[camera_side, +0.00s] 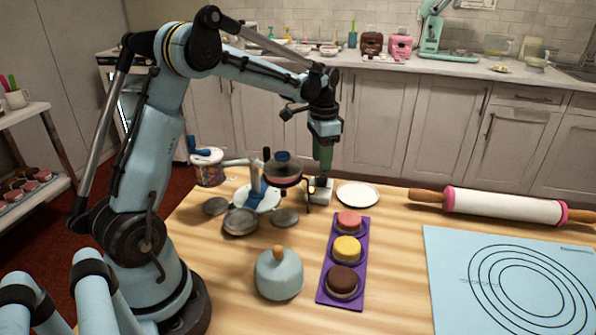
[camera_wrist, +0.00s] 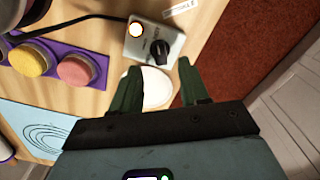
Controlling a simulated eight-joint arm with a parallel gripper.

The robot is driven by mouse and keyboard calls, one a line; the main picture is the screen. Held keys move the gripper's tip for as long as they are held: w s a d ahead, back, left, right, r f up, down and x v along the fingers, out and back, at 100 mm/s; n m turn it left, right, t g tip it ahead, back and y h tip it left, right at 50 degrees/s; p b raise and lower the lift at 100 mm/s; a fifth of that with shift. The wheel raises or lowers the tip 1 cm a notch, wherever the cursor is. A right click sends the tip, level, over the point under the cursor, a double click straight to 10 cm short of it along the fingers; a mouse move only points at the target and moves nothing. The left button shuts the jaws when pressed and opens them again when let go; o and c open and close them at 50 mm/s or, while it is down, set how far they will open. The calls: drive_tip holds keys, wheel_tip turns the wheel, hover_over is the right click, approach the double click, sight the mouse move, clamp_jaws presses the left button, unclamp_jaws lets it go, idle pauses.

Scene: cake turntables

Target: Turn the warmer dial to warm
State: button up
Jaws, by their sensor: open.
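The warmer's control is a small pale box (camera_side: 319,192) near the far edge of the wooden table. In the wrist view, the box (camera_wrist: 140,54) shows a black dial (camera_wrist: 159,49) and a glowing red-rimmed light (camera_wrist: 135,30). I cannot read the dial's markings. In the side view the dial is not clearly visible. My gripper (camera_side: 325,165) points down above the box, apart from it. In the wrist view, my gripper's (camera_wrist: 157,66) green fingers are spread and empty, with the dial ahead between the fingertip directions.
A white plate (camera_side: 358,194) lies right of the box. A purple tray (camera_side: 324,285) with small cakes is nearer the camera. A dark pan-like piece (camera_side: 282,170) stands left of the box. A rolling pin (camera_side: 505,206) and blue mat (camera_side: 450,300) lie right.

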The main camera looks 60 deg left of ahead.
sight(321, 176)
drive_tip(key=shift+f, duration=2.4)
clamp_jaws()
